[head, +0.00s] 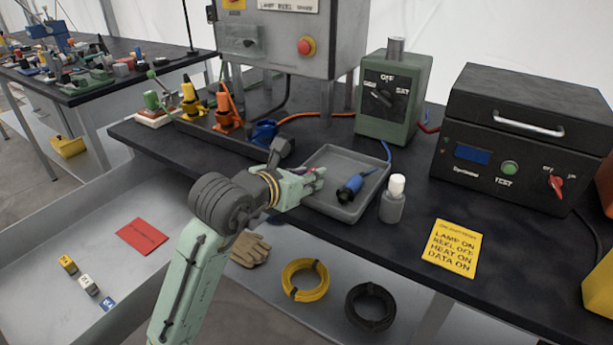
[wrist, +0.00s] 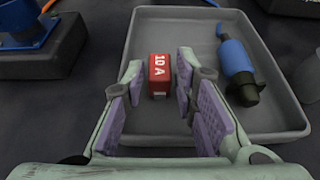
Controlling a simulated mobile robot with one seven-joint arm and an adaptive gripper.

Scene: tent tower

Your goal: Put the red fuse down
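The red fuse (wrist: 159,75), a small block marked "10 A", appears to rest on the floor of the grey tray (wrist: 270,134), left of the middle in the wrist view. In the head view only a bit of the red fuse (head: 320,171) shows beyond my fingers. My gripper (wrist: 161,85) is open, with a finger on either side of the fuse and a visible gap on both sides. In the head view my gripper (head: 314,178) reaches over the left part of the tray (head: 345,214).
A blue connector (head: 350,188) lies in the tray's right part. A white-capped bottle (head: 393,198) stands just right of the tray. A green switch box (head: 392,95) and a black tester (head: 520,140) stand behind. Yellow card (head: 450,248) lies at the front right; dark bench around it is clear.

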